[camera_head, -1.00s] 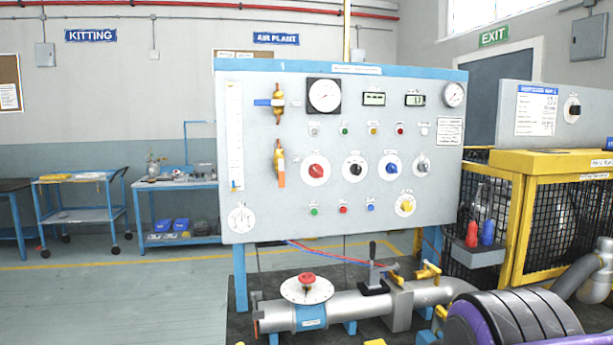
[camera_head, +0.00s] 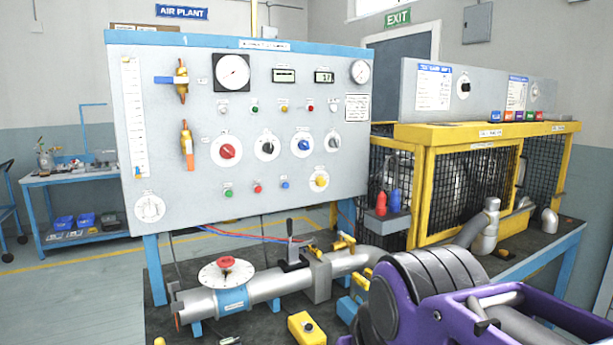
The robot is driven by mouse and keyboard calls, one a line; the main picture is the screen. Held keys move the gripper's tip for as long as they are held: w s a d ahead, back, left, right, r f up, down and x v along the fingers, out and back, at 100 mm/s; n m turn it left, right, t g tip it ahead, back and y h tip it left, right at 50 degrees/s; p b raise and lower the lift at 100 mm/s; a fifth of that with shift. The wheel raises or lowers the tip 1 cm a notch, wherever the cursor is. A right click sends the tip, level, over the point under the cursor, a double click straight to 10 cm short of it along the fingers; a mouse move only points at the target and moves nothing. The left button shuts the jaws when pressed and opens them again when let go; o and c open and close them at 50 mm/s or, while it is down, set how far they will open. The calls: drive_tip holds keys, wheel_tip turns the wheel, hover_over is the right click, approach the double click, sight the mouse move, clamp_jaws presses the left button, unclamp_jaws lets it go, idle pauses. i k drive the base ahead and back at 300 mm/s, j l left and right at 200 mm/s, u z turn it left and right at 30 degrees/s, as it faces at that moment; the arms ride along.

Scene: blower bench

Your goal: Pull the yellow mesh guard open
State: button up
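The yellow mesh guard (camera_head: 421,197) stands on the bench right of the grey panel. It has yellow frame bars and black mesh, and it looks shut. A thin upright handle (camera_head: 521,172) shows by the yellow bar between its front mesh and its right mesh. Rounded machinery shows dimly behind the mesh. A purple and dark grey link of my arm fills the lower right, in front of the bench and below the guard. My gripper cannot be made out in this view.
The grey gauge panel (camera_head: 200,120) stands left of the guard. A holder (camera_head: 388,222) with a red and a blue bottle sits at the guard's left corner. Grey pipes (camera_head: 484,228) stand in front of the guard. A yellow block (camera_head: 306,328) lies on the bench front.

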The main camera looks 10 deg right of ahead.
sight(423, 240)
drive_tip(key=z, duration=1.2)
drive_tip(key=i+l+z, duration=0.15)
drive_tip(key=i+l+u, duration=0.1)
drive_tip(key=i+l, duration=0.55)
drive_tip(key=i+l+u, duration=0.15)
drive_tip(key=i+l, duration=0.15)
drive_tip(key=l, duration=0.15)
drive_tip(key=i+l, duration=0.3)
drive_tip(key=i+l+u, duration=0.15)
drive_tip(key=i+l, duration=0.15)
drive_tip(key=l, duration=0.25)
drive_tip(key=i+l, duration=0.25)
drive_tip(key=l, duration=0.15)
drive_tip(key=i+l+u, duration=0.15)
drive_tip(key=l, duration=0.3)
drive_tip(key=i, duration=0.1)
